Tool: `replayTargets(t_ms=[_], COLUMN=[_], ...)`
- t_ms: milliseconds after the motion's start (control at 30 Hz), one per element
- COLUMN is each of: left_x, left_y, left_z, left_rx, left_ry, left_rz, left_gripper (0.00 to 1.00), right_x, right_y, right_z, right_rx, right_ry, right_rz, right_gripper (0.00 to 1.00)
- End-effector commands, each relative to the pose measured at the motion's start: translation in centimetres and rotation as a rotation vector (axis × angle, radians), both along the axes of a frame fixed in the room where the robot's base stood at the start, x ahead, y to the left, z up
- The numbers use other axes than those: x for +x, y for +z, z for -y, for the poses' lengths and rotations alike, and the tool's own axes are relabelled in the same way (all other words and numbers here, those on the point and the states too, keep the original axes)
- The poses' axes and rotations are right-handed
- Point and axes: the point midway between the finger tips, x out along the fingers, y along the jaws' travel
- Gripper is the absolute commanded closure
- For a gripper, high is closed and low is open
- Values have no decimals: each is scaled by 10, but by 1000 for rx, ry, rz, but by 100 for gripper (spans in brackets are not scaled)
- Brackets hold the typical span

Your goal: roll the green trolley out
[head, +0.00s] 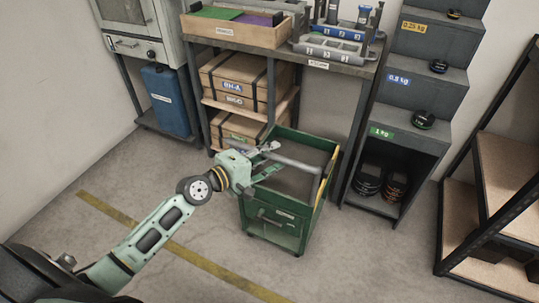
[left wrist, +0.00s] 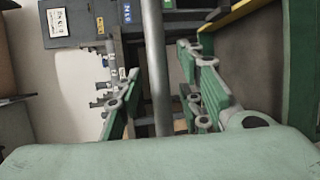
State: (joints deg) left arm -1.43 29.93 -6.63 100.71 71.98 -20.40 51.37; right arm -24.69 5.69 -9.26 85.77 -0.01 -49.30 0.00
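The green trolley (head: 272,236) stands on the floor in front of the workbench, with an open top and a grey handle bar (head: 300,163) across it. My left gripper (head: 269,159) is at the bar, above the trolley's upper left part. In the left wrist view the bar (left wrist: 157,70) runs between the two spread fingers of the gripper (left wrist: 160,100), with a gap on each side. The trolley's green side also shows at the right of that view (left wrist: 300,60). My right gripper is not in view.
The workbench (head: 340,68) stands behind the trolley, with wooden crates (head: 233,85) on its shelves. A stepped grey weight rack (head: 405,150) is close on the right, and a dark shelf unit (head: 505,190) is further right. A blue container (head: 167,100) is at left. Floor in front is clear, with a yellow line.

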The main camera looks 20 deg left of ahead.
Motion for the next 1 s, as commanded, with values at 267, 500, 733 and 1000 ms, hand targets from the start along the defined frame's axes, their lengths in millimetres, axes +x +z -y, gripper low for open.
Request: replayTargets(t_ms=[267, 500, 733, 1000], left_x=[-11, -49, -83, -104], left_y=[1, 8, 16, 20], left_z=[-6, -23, -38, -48], left_rx=[3, 5, 3, 1], left_ry=[0, -1, -2, 0], left_rz=[-2, -3, -4, -2], left_gripper=[66, 66, 66, 66], right_x=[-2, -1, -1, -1], right_y=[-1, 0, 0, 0], right_z=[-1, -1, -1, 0], right_rx=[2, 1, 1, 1], right_ry=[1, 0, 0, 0], right_rz=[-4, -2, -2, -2], right_gripper=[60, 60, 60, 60])
